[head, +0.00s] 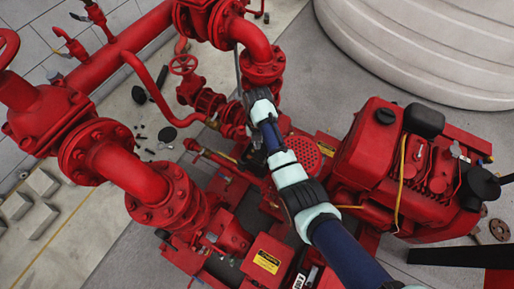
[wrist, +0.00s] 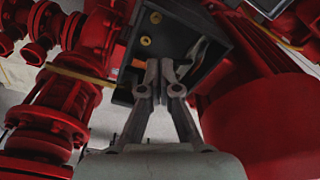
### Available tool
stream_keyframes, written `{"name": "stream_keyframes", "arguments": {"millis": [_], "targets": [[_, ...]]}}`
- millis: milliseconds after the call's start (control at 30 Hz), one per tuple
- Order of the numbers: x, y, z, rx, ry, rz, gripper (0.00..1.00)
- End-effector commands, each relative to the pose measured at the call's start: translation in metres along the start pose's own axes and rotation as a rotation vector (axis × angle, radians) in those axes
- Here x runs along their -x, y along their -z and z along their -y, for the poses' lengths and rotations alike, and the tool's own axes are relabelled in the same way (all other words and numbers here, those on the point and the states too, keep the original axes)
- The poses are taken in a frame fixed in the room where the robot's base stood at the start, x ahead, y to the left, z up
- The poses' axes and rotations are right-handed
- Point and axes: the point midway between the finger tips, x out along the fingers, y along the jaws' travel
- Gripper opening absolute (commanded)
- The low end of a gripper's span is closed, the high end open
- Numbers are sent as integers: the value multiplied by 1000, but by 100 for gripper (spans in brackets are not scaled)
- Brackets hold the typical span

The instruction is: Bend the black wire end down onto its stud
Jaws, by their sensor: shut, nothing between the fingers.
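My gripper (wrist: 158,75) is shut and empty in the wrist view, its two grey fingers together at the lower edge of an open dark box (wrist: 207,55). Two brass-coloured round studs (wrist: 155,17) (wrist: 145,41) show inside the box, just beyond the fingertips. I cannot make out the black wire end against the dark box interior; the fingers may cover part of it. In the head view my arm reaches up from the lower right to the middle of the pumpset, and the fingertips and the box are hidden there.
Red pipes and flanges (head: 135,170) stand left of my arm, and a red engine (head: 400,160) stands to its right. In the wrist view, a yellow rod (wrist: 85,77) lies left of the fingers and a large red rounded body (wrist: 255,115) is close on the right.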

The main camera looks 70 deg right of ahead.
Motion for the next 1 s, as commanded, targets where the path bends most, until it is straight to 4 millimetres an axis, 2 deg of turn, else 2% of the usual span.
{"name": "stream_keyframes", "arguments": {"millis": [167,333,533,700,800,1000], "targets": [[-6,-1,0,0,0,0,0],[-27,-3,0,0,0,-1,0],[-23,-4,0,0,-1,2,0],[-17,-26,0,-1,-1,4,0],[-12,-32,0,0,-1,2,0],[-10,-32,0,0,0,1,0]]}}
